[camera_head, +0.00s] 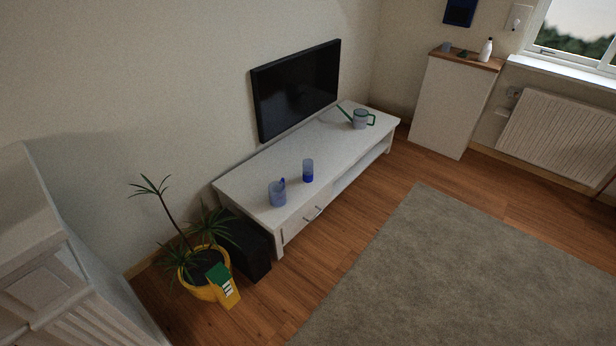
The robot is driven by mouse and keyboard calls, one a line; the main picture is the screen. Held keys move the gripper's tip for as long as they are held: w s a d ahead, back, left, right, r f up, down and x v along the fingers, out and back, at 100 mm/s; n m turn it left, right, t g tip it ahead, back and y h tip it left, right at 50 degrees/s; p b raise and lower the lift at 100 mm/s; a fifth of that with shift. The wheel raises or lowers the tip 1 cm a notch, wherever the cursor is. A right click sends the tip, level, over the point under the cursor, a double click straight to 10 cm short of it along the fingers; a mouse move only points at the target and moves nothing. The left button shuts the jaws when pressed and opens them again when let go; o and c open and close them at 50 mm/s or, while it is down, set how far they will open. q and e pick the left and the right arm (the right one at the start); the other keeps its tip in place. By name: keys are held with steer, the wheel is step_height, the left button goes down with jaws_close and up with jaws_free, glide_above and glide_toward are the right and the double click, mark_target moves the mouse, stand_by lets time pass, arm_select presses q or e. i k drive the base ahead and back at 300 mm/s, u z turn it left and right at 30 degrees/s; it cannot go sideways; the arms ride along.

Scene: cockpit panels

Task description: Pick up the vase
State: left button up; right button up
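A white bottle-shaped vessel (486,50), which may be the vase, stands upright on the wooden top of a tall white cabinet (450,108) at the back right. A tall blue cylinder (308,171), clearer at the top and darker below, stands upright on the low white bench (253,180). It looks like a glass or a small vase; I cannot tell which of these two is the vase. Both stand free, with nothing holding them. Neither of my grippers is in view.
A blue mug (278,194) and a watering can (360,119) are on the bench, before a black television (297,88). A yellow-potted plant (204,285) and a black box (248,249) are at its near end. The grey rug (480,270) is clear.

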mark_target(307, 163)
steer(key=z, duration=0.5)
steer(key=i, duration=0.75)
steer(key=z, duration=0.85)
steer(key=i, duration=1.05)
steer(key=u, duration=0.5)
steer(key=i, duration=1.05)
steer(key=u, duration=0.65)
